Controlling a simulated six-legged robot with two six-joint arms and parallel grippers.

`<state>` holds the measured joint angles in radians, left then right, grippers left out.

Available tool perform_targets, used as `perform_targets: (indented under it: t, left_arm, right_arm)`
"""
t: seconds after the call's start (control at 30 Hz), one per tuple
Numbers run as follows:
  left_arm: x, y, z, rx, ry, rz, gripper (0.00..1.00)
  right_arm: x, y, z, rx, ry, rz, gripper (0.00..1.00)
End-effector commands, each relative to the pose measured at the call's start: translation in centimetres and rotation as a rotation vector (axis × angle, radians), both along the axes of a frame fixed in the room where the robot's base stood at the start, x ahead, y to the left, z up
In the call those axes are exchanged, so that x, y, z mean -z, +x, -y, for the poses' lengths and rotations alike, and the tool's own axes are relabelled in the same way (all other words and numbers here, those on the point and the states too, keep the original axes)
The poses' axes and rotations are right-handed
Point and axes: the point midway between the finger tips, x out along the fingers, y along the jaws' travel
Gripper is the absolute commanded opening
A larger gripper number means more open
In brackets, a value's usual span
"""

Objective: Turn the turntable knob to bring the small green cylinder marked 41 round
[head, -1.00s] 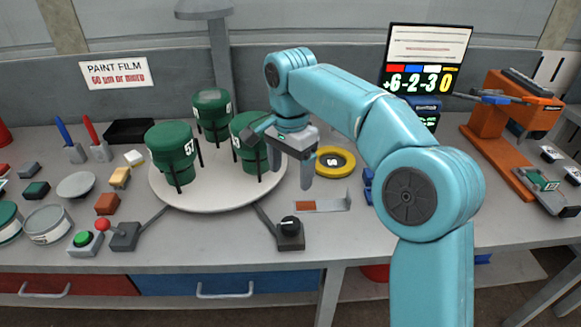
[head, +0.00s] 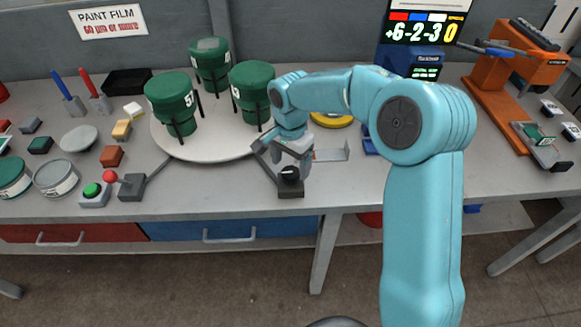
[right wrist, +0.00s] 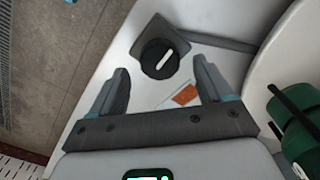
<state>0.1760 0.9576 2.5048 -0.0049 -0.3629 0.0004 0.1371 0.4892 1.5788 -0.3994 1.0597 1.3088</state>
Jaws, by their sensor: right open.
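The round white turntable (head: 185,150) carries three green cylinders with dark holders. The left one (head: 170,100) is marked 57. The right one (head: 252,90) has a partly hidden label, and the back one (head: 210,62) has a label too small to read. I cannot make out a 41. The black turntable knob (head: 289,174) with a white pointer line sits on a dark base at the bench front; it also shows in the right wrist view (right wrist: 160,58). My right gripper (head: 291,167) is open over the knob, its fingers either side; contact cannot be told. My left gripper is out of view.
An orange machine (head: 497,95) stands far right.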

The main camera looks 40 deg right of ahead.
Motion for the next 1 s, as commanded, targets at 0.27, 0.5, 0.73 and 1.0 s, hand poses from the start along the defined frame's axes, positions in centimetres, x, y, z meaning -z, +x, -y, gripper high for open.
perform_targets:
  t: [0.27, 0.5, 0.73, 1.0]
  left_arm:
    - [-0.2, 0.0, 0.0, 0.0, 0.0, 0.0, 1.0]
    - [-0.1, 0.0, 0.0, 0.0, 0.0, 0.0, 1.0]
    - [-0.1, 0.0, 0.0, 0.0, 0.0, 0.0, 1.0]
    - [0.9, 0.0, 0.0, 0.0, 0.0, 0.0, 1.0]
  right_arm:
    - [2.4, 0.0, 0.0, 0.001, 0.0, 0.0, 0.79]
    - [2.5, 0.0, 0.0, 0.001, 0.0, 0.0, 0.79]
    - [2.5, 0.0, 0.0, 0.001, -0.001, 0.0, 0.23]
    - [2.5, 0.1, 0.0, 0.087, -0.001, 0.001, 0.23]
